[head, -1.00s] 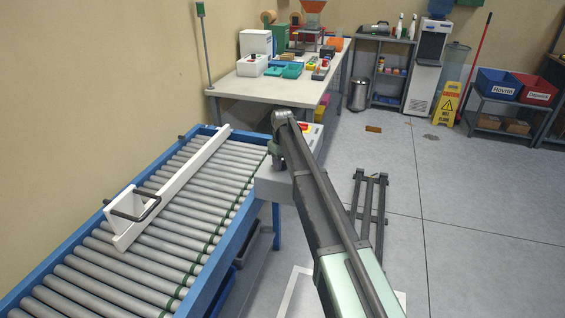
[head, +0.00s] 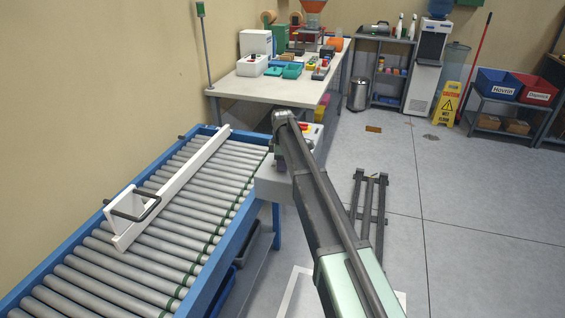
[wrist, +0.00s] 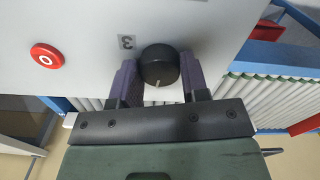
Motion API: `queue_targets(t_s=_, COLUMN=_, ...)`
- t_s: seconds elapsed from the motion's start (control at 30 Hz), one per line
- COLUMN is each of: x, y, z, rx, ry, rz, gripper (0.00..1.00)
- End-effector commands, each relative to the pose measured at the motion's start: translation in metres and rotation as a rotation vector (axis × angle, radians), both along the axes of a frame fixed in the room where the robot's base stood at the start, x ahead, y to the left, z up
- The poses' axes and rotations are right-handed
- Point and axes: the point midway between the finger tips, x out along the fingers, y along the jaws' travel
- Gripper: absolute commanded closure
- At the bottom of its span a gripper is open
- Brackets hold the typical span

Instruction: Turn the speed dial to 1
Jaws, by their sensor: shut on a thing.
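The speed dial is a round black knob (wrist: 158,65) with a pale pointer line, set on a light grey control panel (wrist: 85,20). The pointer aims toward my gripper's base in the wrist view. A printed "3" (wrist: 127,42) shows just left of the knob; no "1" can be seen. My gripper (wrist: 159,78) has its two purple fingers on either side of the knob, shut on it. In the head view the control box (head: 272,187) stands at the conveyor's right side, and my arm hides the dial.
A red button marked "O" (wrist: 46,56) sits on the panel left of the dial. The roller conveyor (head: 190,190) with a white bar (head: 175,190) across it lies left of the box. A workbench (head: 285,88) with several items stands behind.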

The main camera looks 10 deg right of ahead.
Motion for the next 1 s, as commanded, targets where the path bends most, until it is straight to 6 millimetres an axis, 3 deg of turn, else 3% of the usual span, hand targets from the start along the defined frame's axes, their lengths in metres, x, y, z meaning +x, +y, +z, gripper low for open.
queue_targets(t_s=0.3, x=-0.0002, y=0.0, z=-0.0001, rx=0.0, ry=0.001, rz=0.108, gripper=0.82)
queue_targets(t_s=0.77, x=-0.0003, y=-0.0001, z=-0.0001, rx=0.0, ry=0.001, rz=0.123, gripper=0.82)
queue_targets(t_s=0.8, x=-0.0003, y=-0.0001, z=-0.0001, rx=0.0, ry=0.001, rz=0.123, gripper=0.57)
queue_targets(t_s=0.97, x=-0.0002, y=0.0, z=-0.0001, rx=0.0, ry=0.0, rz=0.123, gripper=0.33)
queue_targets(t_s=1.0, x=-0.0002, y=0.0, z=-0.0001, rx=0.0, ry=0.0, rz=0.123, gripper=0.33)
